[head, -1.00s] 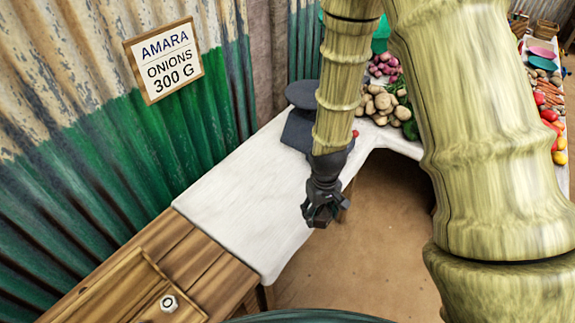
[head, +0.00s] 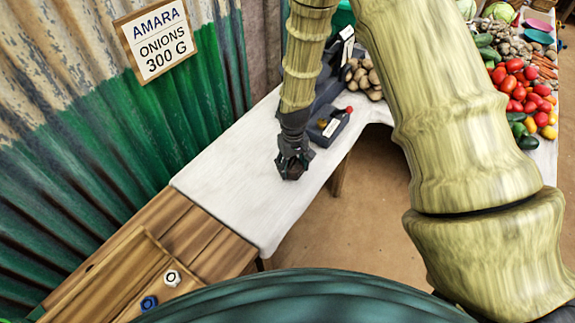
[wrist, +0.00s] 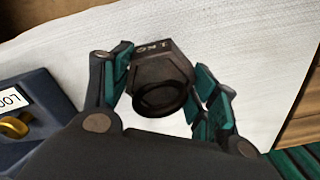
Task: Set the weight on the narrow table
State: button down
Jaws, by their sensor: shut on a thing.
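A dark hexagonal weight (wrist: 160,72) marked "1 KG" is between the fingers of my gripper (wrist: 165,85) in the wrist view. The fingers close on it from both sides. In the head view my gripper (head: 292,167) points down over the long, narrow white-covered table (head: 225,185), near its right edge. The weight is mostly hidden by the fingers there. White cloth lies behind the weight in the wrist view; I cannot tell whether the weight touches it.
A dark blue box (head: 330,127) with a label and yellow knob sits just beyond my gripper. Potatoes (head: 365,78) and tomatoes (head: 525,90) lie farther back. A wooden surface (head: 195,235) with a tray adjoins the near end. The cloth left of my gripper is clear.

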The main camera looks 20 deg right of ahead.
aim_at(288, 168)
jog(key=shift+w+a+f, duration=0.1)
jog(key=shift+w+a, duration=0.1)
jog(key=shift+w, duration=0.4)
jog(key=shift+w+a, duration=0.2)
jog(key=shift+w, duration=0.35)
jog(key=shift+f+p, duration=0.95)
jog(key=shift+f, duration=0.8)
jog(key=shift+f, duration=0.1)
jog(key=shift+c, duration=2.1)
grip_release()
jog(key=shift+s, duration=0.1)
jog(key=shift+r+b, duration=1.7)
jog(key=shift+r, duration=4.4)
